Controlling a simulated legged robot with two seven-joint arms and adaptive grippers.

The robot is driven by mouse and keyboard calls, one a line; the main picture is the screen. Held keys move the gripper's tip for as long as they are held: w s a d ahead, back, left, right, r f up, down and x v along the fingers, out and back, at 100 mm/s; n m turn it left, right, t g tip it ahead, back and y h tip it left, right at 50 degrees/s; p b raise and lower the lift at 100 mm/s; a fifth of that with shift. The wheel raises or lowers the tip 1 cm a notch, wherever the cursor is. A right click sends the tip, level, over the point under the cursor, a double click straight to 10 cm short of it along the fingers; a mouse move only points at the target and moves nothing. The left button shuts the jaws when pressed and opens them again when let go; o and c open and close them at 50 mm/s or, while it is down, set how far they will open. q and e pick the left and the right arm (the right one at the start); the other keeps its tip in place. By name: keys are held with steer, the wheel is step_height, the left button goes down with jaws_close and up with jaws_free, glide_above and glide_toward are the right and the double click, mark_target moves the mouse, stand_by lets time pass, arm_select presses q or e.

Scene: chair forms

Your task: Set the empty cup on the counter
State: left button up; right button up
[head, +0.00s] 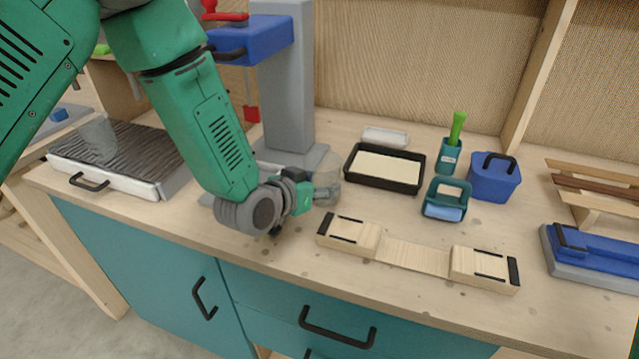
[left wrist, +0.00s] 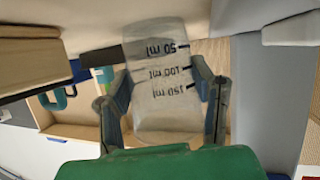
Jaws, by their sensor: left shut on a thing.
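The cup (head: 328,180) is clear and see-through. In the left wrist view the cup (left wrist: 160,85) has dark volume marks that read upside down, and it sits between the two fingers. My left gripper (head: 318,196) is shut on it, just above or at the wooden counter (head: 300,262), in front of the grey column. I cannot tell whether the cup touches the counter. No contents show in it. In the left wrist view the left gripper (left wrist: 165,112) has a finger on each side of the cup. My right gripper is not in view.
A black tray (head: 384,168) stands right of the cup. A wooden block piece (head: 415,255) lies in front. A grey column (head: 287,90) rises behind.

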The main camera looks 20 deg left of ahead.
arm_select(q)
steer(key=o, duration=0.9)
steer(key=shift+f, duration=0.1)
steer(key=v, duration=1.2)
steer(key=shift+s+d, duration=0.1)
